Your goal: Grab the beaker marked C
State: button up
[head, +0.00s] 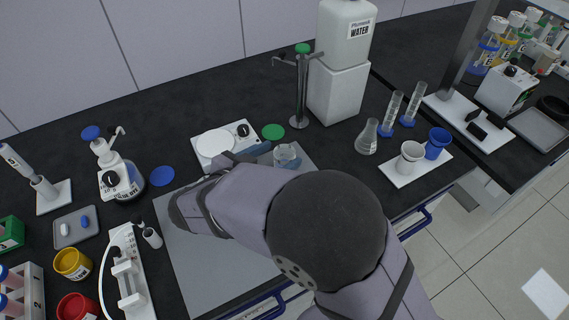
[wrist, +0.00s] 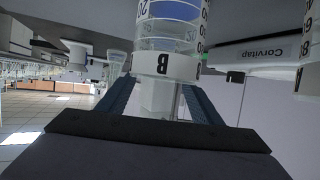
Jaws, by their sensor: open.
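My gripper (wrist: 158,88) is open, its two dark blue fingers spread apart with nothing visibly held. In the wrist view a clear graduated vessel (wrist: 166,45) with blue liquid and a white band marked B shows beyond and between the fingers. In the head view my gripper (head: 256,152) is over the back of the grey mat (head: 215,262), largely hidden by my wrist. A clear beaker (head: 287,157) stands just right of it. I cannot read a C on any vessel.
A white hotplate stirrer (head: 220,145) stands close behind my gripper. A tap stand (head: 301,90) and water container (head: 345,60) are at the back.

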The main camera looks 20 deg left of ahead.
aim_at(289, 150)
jog(key=shift+p+x, duration=0.4)
jog(key=shift+x, duration=3.25)
jog(key=c, duration=1.2)
